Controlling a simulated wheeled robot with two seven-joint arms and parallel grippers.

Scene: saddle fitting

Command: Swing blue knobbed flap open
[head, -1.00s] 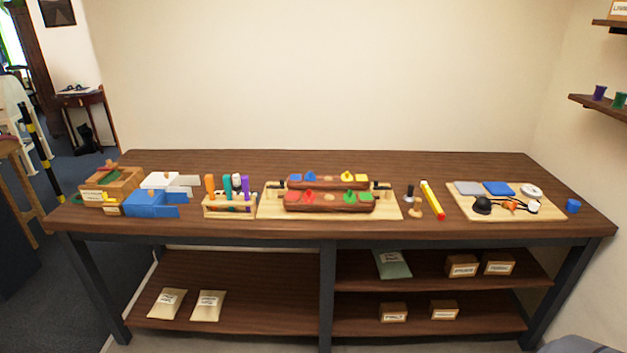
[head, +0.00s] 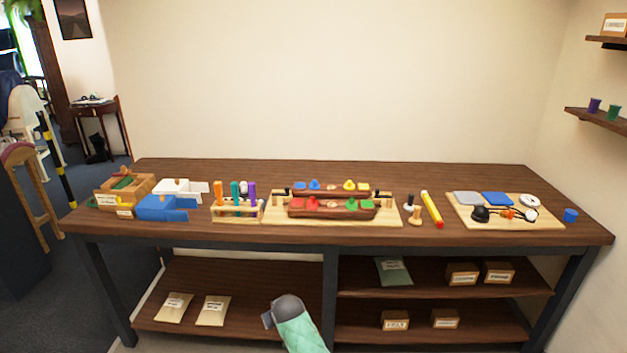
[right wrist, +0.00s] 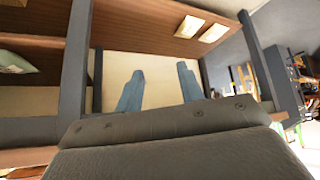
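The blue knobbed flap (head: 300,186) is at the left end of the back brown block (head: 331,189), with a blue knob beside it. A yellow flap with a knob (head: 362,186) is at that block's right end. The flap looks flat and small; its hinge is not clear. My right gripper (right wrist: 160,70) shows in the right wrist view with two blue-grey fingers apart and nothing between them. It is low in front of the bench, away from the flap. A mint-sleeved arm of mine reaches in at the bottom of the head view. My left gripper is not in view.
A front brown block (head: 331,207) with red and green flaps stands before the back block on a pale board (head: 390,216). A rack of coloured pegs (head: 237,211) and a blue box (head: 160,209) stand left. A yellow-red stick (head: 431,208) lies right. Bench posts stand near my right gripper.

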